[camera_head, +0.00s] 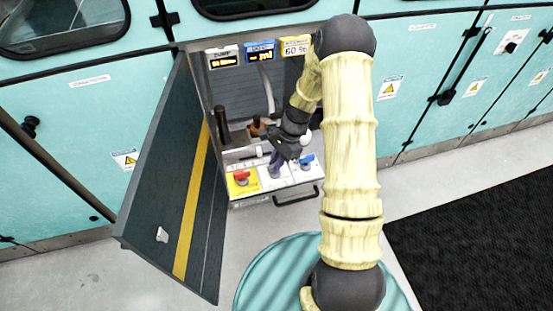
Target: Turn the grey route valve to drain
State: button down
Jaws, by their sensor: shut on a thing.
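The grey route valve (274,174) sits on the white middle section of a low panel in the open cabinet bay. It stands between a red valve (241,178) on yellow and a blue valve (306,161) on white. My gripper (276,163) reaches down from the upper right, its fingers shut on the grey valve's handle. The fingers and wrist hide most of the handle, so its exact angle and the position it points to cannot be told.
An open dark door (165,195) with a yellow stripe stands left of the bay. Above the panel are a black lever (222,125), a brown-orange knob (258,127) and several small displays (260,53). A black handle (297,196) is below. Grey floor lies in front.

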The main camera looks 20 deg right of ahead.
jog(key=n, duration=0.1)
jog(key=n+g+p, duration=0.1)
jog(key=n, duration=0.1)
jog(key=shift+w+r+n+h, duration=0.15)
jog(key=shift+n+h, duration=0.15)
jog(key=n+g+h+p, duration=0.1)
jog(key=n, duration=0.2)
jog(key=shift+a+n, duration=0.15)
jog(key=shift+n, duration=0.15)
jog(key=n+h+p, duration=0.1)
jog(key=n, duration=0.2)
jog(key=shift+w+a+n+g, duration=0.1)
jog(key=shift+n+g, duration=0.3)
jog(key=shift+n+h, duration=0.8)
jog(key=shift+n, duration=0.8)
jog(key=c, duration=1.4)
grip_release()
